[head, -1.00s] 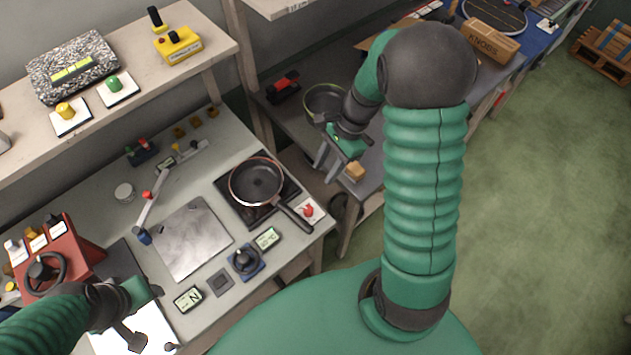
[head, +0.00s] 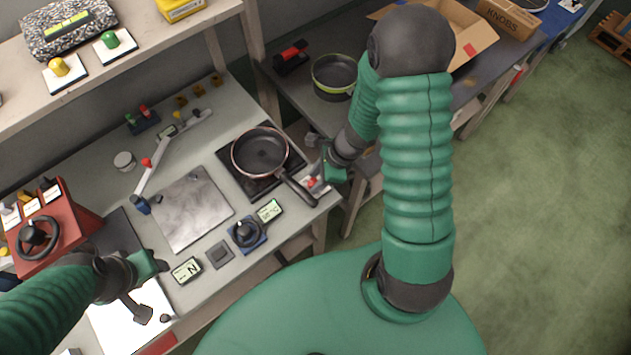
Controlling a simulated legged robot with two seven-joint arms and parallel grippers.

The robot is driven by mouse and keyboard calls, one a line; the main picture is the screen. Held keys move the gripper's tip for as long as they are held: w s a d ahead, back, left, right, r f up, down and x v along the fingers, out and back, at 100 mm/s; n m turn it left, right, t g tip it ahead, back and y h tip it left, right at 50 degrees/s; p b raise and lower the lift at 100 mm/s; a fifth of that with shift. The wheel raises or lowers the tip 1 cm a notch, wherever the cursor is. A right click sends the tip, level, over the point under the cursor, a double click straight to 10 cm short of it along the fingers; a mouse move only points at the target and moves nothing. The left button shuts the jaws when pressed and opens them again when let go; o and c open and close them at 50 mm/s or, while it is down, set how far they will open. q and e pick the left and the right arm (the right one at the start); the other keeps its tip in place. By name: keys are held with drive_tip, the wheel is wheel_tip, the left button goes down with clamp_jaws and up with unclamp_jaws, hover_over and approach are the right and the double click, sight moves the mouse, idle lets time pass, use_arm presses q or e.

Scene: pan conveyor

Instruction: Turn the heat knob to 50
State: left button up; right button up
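A red knob (head: 311,183) on a white plate sits at the right front corner of the workbench, beside the pan handle. A black knob (head: 241,230) on a blue base stands farther left, next to a small display (head: 270,210) whose reading is too small to read surely. Which one is the heat knob is not labelled. My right gripper (head: 314,160) is at the red knob, its fingers apart and partly hiding it; I cannot tell whether they touch it. My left gripper (head: 150,290) is over the bench's left front, its fingers unclear.
A frying pan (head: 261,152) sits on a dark hotplate (head: 227,157), its handle pointing toward the red knob. A metal plate (head: 190,215), a display marked N (head: 186,270) and a red box with a wheel (head: 60,220) are farther left. A green-rimmed pan (head: 334,76) stands on the side table.

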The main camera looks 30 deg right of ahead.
drive_tip(key=shift+w+a+f, duration=0.15)
drive_tip(key=shift+a+f, duration=0.05)
drive_tip(key=shift+f, duration=0.2)
clamp_jaws()
drive_tip(key=shift+d+f+b, duration=0.1)
drive_tip(key=shift+b, duration=0.3)
drive_tip(key=shift+m, duration=0.3)
drive_tip(key=shift+r, duration=0.2)
unclamp_jaws()
